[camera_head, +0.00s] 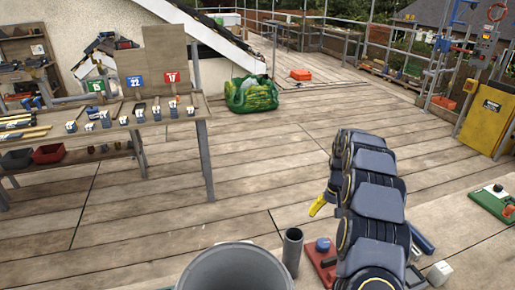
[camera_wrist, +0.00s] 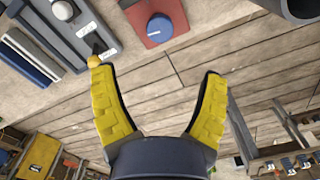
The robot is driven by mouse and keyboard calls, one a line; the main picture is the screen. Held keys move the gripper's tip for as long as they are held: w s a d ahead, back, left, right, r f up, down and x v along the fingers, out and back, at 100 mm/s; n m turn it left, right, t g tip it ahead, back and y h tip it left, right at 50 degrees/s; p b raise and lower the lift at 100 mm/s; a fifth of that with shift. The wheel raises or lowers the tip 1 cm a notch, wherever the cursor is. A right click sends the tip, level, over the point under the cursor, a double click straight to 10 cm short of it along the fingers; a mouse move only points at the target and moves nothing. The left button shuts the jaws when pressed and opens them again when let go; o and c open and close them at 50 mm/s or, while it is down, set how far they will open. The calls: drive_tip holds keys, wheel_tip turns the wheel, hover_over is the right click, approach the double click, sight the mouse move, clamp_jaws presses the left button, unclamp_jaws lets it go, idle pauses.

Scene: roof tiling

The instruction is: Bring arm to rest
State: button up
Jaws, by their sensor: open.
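My gripper (camera_wrist: 155,68) shows in the wrist view with its two yellow fingers spread wide apart and nothing between them. In the head view my gripper (camera_head: 317,206) is a small yellow shape to the left of my dark blue segmented arm, above the wooden deck. The arm stands up from the lower right of the picture. It hides part of the work surface behind it.
A red plate with a blue knob (camera_head: 322,245), a dark tube (camera_head: 292,250) and a grey bucket (camera_head: 235,268) are near the arm. A tool table (camera_head: 205,108) stands left, a green bag (camera_head: 251,94) behind. The deck's middle is clear.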

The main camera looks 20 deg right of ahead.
drive_tip(key=s+a+r+n, duration=0.2)
drive_tip(key=s+a+r, duration=0.3)
drive_tip(key=a+r, duration=0.3)
drive_tip(key=s+a+r+n, duration=0.2)
drive_tip(key=s+a+r, duration=0.35)
drive_tip(key=a, duration=0.35)
drive_tip(key=s+a+r+n+g, duration=0.1)
drive_tip(key=s+a, duration=0.3)
drive_tip(key=s, duration=0.7)
drive_tip(key=s+a+r+n, duration=0.1)
drive_tip(key=s+a, duration=0.4)
drive_tip(key=s, duration=0.7)
drive_tip(key=shift+n+g, duration=0.3)
drive_tip(key=shift+g, duration=0.1)
